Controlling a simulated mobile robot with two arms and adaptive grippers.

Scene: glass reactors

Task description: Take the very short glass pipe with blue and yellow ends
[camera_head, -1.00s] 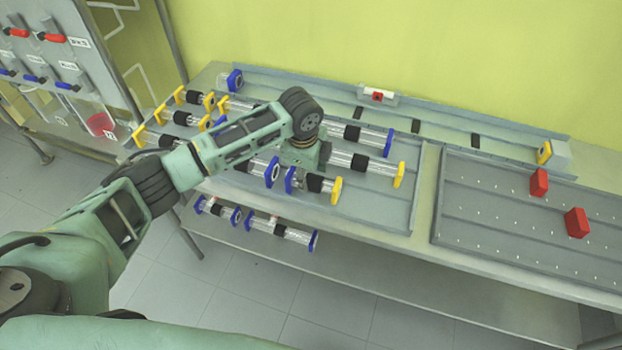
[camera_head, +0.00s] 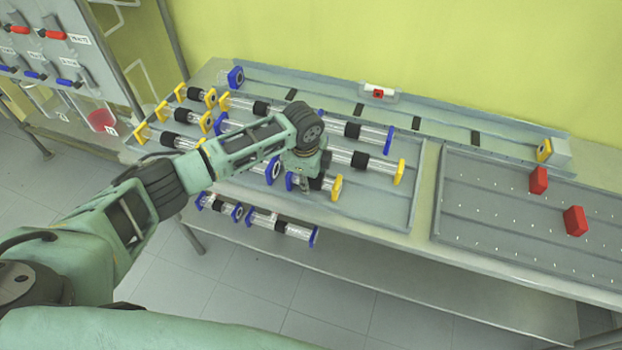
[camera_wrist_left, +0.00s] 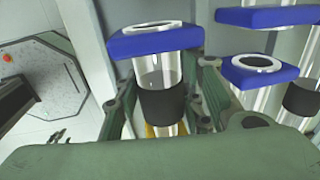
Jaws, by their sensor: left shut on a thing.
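The very short glass pipe (camera_head: 335,187) has a blue end, a black middle band and a yellow end. It lies at the front right part of the left tray. My left gripper (camera_head: 313,186) is over it and shut around its black band. In the left wrist view the pipe (camera_wrist_left: 160,72) shows between the two fingers (camera_wrist_left: 163,115), blue end toward the top; its yellow end is mostly hidden behind the wrist. In the head view the gripper covers part of the pipe. My right gripper is not in view.
Several longer glass pipes lie close by on the left tray (camera_head: 385,222), including one with a yellow end (camera_head: 399,172) just behind. More pipes (camera_head: 280,224) lie on the lower shelf. The right tray (camera_head: 490,215) has two red blocks (camera_head: 574,221) and much free room.

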